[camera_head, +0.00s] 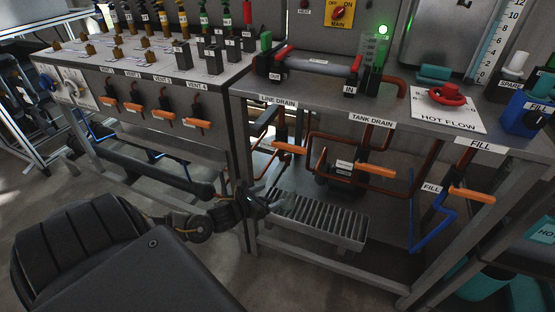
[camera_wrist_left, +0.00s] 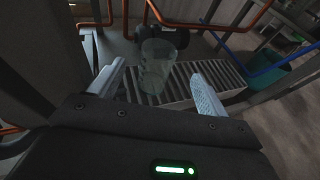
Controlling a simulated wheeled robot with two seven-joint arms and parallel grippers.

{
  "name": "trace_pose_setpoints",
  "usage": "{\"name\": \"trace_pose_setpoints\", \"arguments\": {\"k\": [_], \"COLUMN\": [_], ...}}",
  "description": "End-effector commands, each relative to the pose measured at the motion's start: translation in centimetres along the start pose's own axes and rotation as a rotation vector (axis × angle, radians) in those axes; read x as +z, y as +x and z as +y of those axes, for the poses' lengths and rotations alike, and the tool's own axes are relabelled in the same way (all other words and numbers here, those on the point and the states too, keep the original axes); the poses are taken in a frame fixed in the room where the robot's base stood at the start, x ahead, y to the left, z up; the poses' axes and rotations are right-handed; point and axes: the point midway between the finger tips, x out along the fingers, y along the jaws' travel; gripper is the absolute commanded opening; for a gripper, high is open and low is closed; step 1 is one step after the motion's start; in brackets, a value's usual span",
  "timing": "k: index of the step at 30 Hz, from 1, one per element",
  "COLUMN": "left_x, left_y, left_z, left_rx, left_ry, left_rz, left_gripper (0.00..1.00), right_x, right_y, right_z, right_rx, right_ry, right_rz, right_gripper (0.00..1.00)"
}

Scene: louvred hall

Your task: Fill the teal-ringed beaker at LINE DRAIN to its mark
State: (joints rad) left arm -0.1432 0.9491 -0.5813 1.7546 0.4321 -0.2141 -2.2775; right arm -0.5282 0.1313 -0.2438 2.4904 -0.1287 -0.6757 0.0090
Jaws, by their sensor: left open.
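The LINE DRAIN label (camera_head: 277,100) is on the bench's front edge, with an orange-handled valve (camera_head: 290,147) below it. In the left wrist view a clear, faintly teal beaker (camera_wrist_left: 157,62) stands upright on a slatted grate, ahead of and between my fingers. Its mark and any liquid in it cannot be made out. My left gripper (camera_head: 266,204) is low at the grate's left end; it also shows in the left wrist view (camera_wrist_left: 157,88), with its fingers apart and open. In the head view the beaker is too unclear to tell from the gripper. My right gripper is not in view.
The slatted grate (camera_head: 325,222) sits low under the bench. Copper pipes and the TANK DRAIN label (camera_head: 372,119) are right of LINE DRAIN. Further right are the FILL valve (camera_head: 471,195) and a blue pipe (camera_head: 414,225). A bench leg (camera_head: 243,175) stands close to my left gripper.

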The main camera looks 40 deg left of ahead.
Motion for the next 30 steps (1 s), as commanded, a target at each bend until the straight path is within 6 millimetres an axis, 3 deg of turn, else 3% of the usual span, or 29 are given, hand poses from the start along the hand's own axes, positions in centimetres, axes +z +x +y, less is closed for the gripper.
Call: {"name": "trace_pose_setpoints", "arguments": {"k": [5,8,10,11,15,18,21,24,27,30], "left_x": [-0.2,-0.9,-1.6,-1.9,-2.1,-0.7,1.4,3.7,5.6,6.8], "left_y": [0.0,-0.3,-0.8,-1.1,-3.9,-6.4,-9.0,-11.3,-13.0,-14.2], "left_z": [-0.5,-2.7,-5.7,-7.4,-16.9,-22.6,-26.7,-29.3,-30.7,-31.4], "left_rx": [-0.005,-0.025,-0.049,-0.062,-0.115,-0.125,-0.112,-0.087,-0.056,-0.031], "left_ry": [-0.029,-0.156,-0.338,-0.442,-1.097,-1.576,-2.015,-2.385,-2.666,-2.849], "left_rz": [0.004,0.020,0.045,0.059,0.165,0.249,0.327,0.389,0.430,0.455], "left_gripper": [0.77,0.77,0.77,0.77,0.77,0.77,0.77,0.77,0.77,0.77], "right_x": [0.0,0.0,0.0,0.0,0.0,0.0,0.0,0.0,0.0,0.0], "right_y": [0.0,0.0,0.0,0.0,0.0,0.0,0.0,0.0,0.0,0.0], "right_z": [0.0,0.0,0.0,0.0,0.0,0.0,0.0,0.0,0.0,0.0], "right_rx": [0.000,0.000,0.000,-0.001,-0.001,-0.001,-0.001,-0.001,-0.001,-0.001], "right_ry": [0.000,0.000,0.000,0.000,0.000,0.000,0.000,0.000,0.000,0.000], "right_rz": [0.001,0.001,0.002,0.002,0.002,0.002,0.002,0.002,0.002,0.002], "right_gripper": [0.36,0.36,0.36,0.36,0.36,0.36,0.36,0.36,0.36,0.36]}}
